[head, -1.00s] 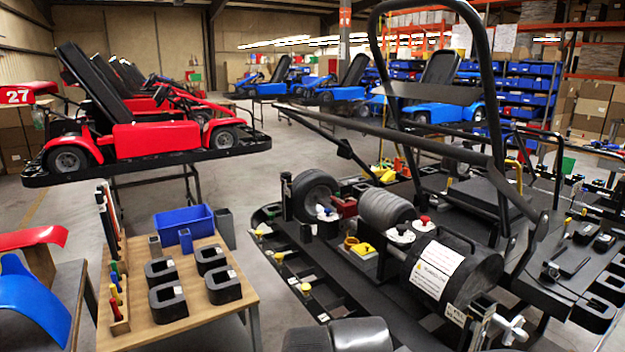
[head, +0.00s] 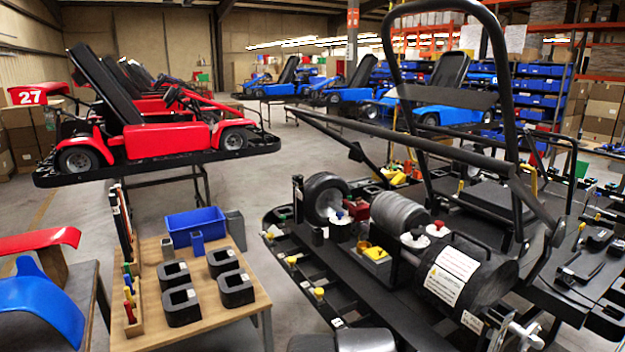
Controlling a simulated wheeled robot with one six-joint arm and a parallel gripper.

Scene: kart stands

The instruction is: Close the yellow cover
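A small yellow box-like part (head: 377,254) sits on the black kart chassis, right of centre in the head view. A yellow ring-like piece stands at its upper left; I take one of these to be the yellow cover, but they are too small to tell how far it is open. They lie between the black wheel (head: 325,198) and the large black cylinder (head: 470,277) with a white label. My gripper is not in view.
Red-capped and blue-capped white fittings stand close around the yellow part. Black frame tubes (head: 420,140) cross above the chassis. A wooden table (head: 235,318) with black blocks and a blue bin (head: 196,224) stands left. Grey floor shows between table and chassis.

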